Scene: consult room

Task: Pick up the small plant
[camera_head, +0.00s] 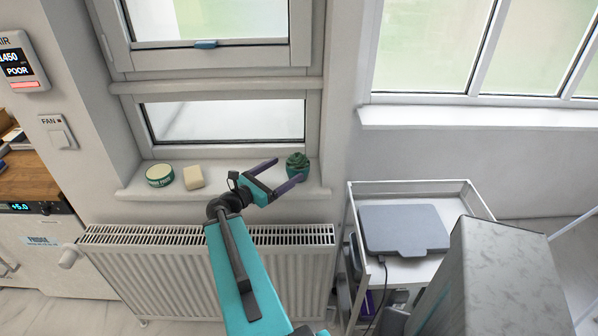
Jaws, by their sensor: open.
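The small plant (298,161) is a green succulent in a teal pot at the right end of the white windowsill (125,190). My gripper (284,172) is open, with its two dark fingers spread toward the right. The fingers reach the plant's left side, one toward the back and one across the front of the pot. Part of the pot is hidden behind the near finger. I cannot tell whether either finger touches it.
A round green tin (160,175) and a cream block (193,177) sit on the sill to the left. A radiator (150,265) is below the sill. A white trolley (410,187) with a grey closed device (404,228) stands at the right. The window (225,122) is behind.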

